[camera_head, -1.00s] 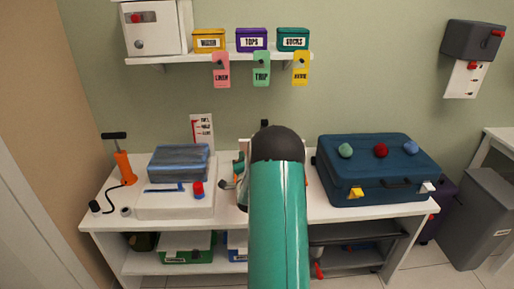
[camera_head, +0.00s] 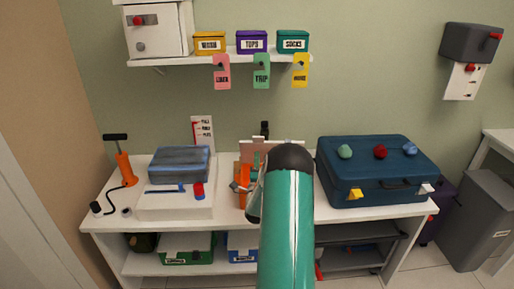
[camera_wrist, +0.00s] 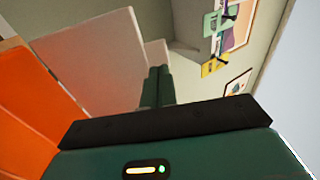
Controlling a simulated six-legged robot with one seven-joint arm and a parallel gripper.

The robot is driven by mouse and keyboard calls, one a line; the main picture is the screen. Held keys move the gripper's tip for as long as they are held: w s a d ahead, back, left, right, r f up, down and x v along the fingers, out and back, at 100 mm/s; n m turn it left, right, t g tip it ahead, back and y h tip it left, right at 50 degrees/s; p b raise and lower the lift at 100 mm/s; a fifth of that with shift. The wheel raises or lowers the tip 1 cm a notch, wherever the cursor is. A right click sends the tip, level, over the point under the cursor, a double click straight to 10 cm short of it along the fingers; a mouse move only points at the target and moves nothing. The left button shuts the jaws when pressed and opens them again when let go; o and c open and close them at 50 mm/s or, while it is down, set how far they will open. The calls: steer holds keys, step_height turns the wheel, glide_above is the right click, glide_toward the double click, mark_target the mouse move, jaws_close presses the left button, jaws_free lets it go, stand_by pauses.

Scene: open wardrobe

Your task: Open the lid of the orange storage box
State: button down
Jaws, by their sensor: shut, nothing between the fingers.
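In the head view, an orange box (camera_head: 244,186) stands on the middle of the white bench, largely hidden behind my teal arm. A pale pinkish panel (camera_head: 256,150) stands raised at its back; it looks like a lid, but I cannot see how it joins the box. In the wrist view, the orange surface (camera_wrist: 35,110) fills the left side and pale panels (camera_wrist: 95,65) stand beside it. My gripper (camera_wrist: 157,85) has its dark green fingers together and empty, in front of the pale panels. Contact with them cannot be told.
A blue suitcase (camera_head: 375,175) with coloured knobs stands to the right. A pale case (camera_head: 175,200) with a folded blue-grey thing (camera_head: 178,163) and an orange pump (camera_head: 124,168) stand to the left. A shelf above holds yellow (camera_head: 210,42), purple (camera_head: 252,41) and teal (camera_head: 292,41) boxes.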

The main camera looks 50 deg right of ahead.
mark_target(257, 139)
steer(key=x, duration=0.5)
steer(key=shift+w+d+r, duration=0.15)
steer(key=shift+d+r, duration=0.05)
steer(key=shift+d, duration=0.05)
steer(key=shift+w+d+r, duration=0.2)
steer(key=shift+d+r, duration=0.05)
steer(key=shift+r, duration=0.05)
steer(key=w+d+r+y, duration=0.1)
steer(key=d, duration=0.1)
steer(key=w+d+r+g+y, duration=0.1)
steer(key=w, duration=0.1)
steer(key=w+d+r+g+y, duration=0.1)
steer(key=d, duration=0.1)
steer(key=shift+w+d, duration=0.2)
steer(key=shift+d, duration=0.2)
steer(key=shift+w+d, duration=0.35)
steer(key=shift+d, duration=0.15)
steer(key=shift+s+a+r, duration=0.1)
steer(key=shift+s+a, duration=0.05)
steer(key=shift+a, duration=0.05)
